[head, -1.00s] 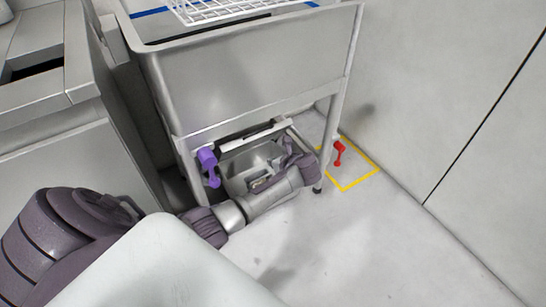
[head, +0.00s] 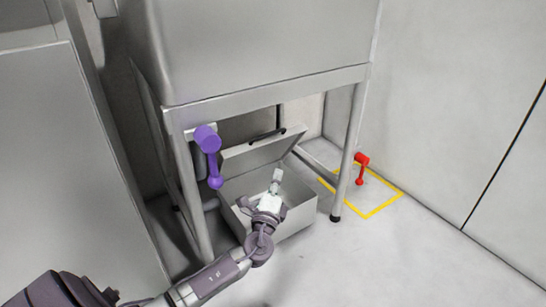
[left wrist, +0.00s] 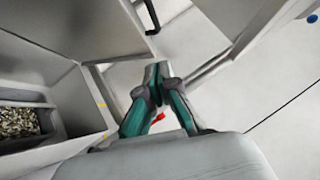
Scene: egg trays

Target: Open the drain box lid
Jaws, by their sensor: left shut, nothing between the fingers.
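The drain box (head: 294,220) is a grey metal box on the floor under the sink. Its lid (head: 250,156) is raised and tilted back, with a black handle (head: 268,135) along its upper edge. My left gripper (head: 277,174) is over the box opening, in front of the lid's inner face, shut and empty. In the left wrist view the closed fingertips (left wrist: 158,72) show apart from the handle (left wrist: 151,16); the open box (left wrist: 66,108) is at left, with a heap of small bits (left wrist: 18,122) inside. My right gripper is out of view.
The sink's metal legs (head: 348,150) stand around the box. A purple valve handle (head: 209,150) hangs at the front left leg. A red valve handle (head: 361,168) stands by a yellow floor outline (head: 385,207) at right. The floor in front is clear.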

